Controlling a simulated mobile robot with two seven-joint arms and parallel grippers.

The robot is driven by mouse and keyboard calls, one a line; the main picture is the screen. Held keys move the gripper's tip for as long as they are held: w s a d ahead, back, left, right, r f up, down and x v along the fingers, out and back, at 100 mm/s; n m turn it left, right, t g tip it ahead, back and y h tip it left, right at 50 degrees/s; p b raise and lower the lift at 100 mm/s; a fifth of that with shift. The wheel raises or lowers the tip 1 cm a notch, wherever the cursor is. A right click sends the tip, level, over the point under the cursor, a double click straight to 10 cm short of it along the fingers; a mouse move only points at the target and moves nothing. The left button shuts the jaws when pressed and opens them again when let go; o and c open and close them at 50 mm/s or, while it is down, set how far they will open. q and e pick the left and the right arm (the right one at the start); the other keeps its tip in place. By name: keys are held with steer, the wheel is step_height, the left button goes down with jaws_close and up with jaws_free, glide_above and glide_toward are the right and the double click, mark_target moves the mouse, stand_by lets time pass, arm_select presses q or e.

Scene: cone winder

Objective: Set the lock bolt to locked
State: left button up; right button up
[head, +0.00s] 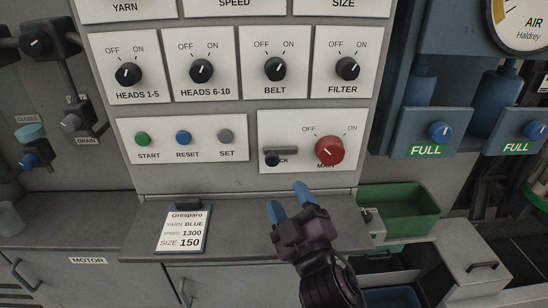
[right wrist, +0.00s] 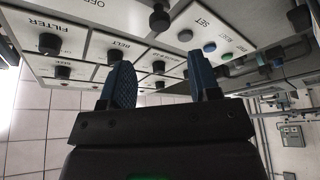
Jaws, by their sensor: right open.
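The lock bolt (head: 272,158) is a dark flat bar with a black knob at its left end. The main switch's white mark points up and left, toward OFF. My right gripper (head: 289,202) is open and empty, with blue fingertips below the bolt and in front of the panel, apart from it. In the right wrist view the open fingers (right wrist: 161,85) show, with a black knob (right wrist: 160,18), likely the bolt's, beyond them. My left gripper is not in view.
The start (head: 142,139), reset (head: 183,138) and set (head: 226,136) buttons are left of the bolt. Several black knobs, including the filter knob (head: 347,68), are above. A grey ledge (head: 240,230) holds an order card (head: 182,230). A green bin (head: 400,210) stands at right.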

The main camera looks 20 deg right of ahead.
mark_target(278, 162)
arm_select(q)
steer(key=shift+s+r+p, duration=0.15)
steer(key=shift+p, duration=0.2)
arm_select(e)
steer(key=x, duration=1)
steer(key=shift+w, duration=0.15)
jaws_close()
steer(key=shift+d, duration=0.55)
steer(key=d, duration=0.1)
steer(key=s+d+p, duration=0.1)
steer(key=shift+d+r, duration=0.1)
steer(key=shift+d, duration=0.25)
steer(key=shift+s+d+p, duration=0.1)
steer(key=shift+d+p, duration=0.2)
steer(key=shift+a, duration=0.1)
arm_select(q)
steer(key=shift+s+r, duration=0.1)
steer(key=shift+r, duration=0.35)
arm_select(e)
jaws_free()
